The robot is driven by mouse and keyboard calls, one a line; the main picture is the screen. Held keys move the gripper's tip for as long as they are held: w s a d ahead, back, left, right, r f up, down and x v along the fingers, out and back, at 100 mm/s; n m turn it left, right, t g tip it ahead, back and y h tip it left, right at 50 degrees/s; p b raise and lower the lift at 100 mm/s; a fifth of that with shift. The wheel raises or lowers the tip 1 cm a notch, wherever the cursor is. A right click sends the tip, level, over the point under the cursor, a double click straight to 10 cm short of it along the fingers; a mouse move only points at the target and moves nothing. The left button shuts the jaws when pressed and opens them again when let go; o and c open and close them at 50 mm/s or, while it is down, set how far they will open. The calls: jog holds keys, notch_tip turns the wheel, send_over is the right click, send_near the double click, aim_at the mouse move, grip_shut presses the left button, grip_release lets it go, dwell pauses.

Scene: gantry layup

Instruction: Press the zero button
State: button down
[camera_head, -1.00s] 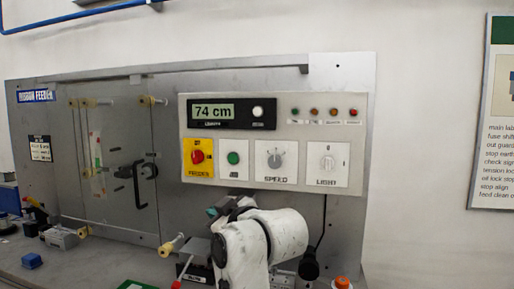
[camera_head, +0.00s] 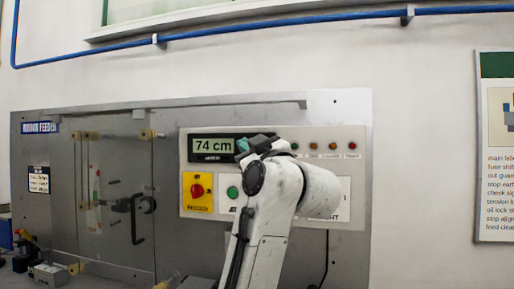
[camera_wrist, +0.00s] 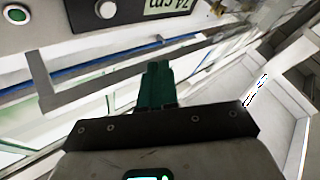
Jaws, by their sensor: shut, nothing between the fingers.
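The control panel (camera_head: 185,215) carries a display (camera_head: 213,146) reading 74 cm. The white round zero button sits to the right of the display; my arm hides it in the head view. In the wrist view the white button (camera_wrist: 106,9) shows at the top edge, beside the upside-down display (camera_wrist: 170,6). My gripper (camera_wrist: 156,66) has teal fingers that are shut and empty. They appear apart from the button, below and right of it in the wrist view. In the head view only a teal bit of my gripper (camera_head: 242,146) shows, at the display's right end.
A yellow plate with a red knob (camera_head: 197,191) and a green button (camera_head: 233,192) sit below the display. Small indicator lamps (camera_head: 332,146) are at the right. A black door handle (camera_head: 137,207) juts out on the left. A blue pipe (camera_head: 280,22) crosses the wall above.

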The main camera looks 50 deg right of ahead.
jog(key=shift+d, duration=0.1)
jog(key=w+d, duration=0.3)
jog(key=d, duration=0.5)
jog(key=shift+w, duration=0.2)
jog(key=shift+d+p, duration=0.1)
jog(key=shift+p, duration=0.25)
dwell(1.7)
jog(key=shift+w+d, duration=0.15)
jog(key=shift+d, duration=0.1)
jog(key=shift+w+d, duration=0.2)
jog(key=shift+d, duration=0.2)
dwell(0.9)
jog(key=shift+a, duration=0.1)
jog(key=shift+s+a, duration=0.35)
jog(key=shift+a, duration=0.3)
jog(key=shift+a, duration=0.1)
jog(key=shift+s+a, duration=0.3)
jog(key=shift+a, duration=0.45)
jog(key=shift+s+a, duration=0.35)
jog(key=shift+a, duration=0.4)
jog(key=shift+s+a, duration=0.3)
jog(key=shift+a, duration=0.45)
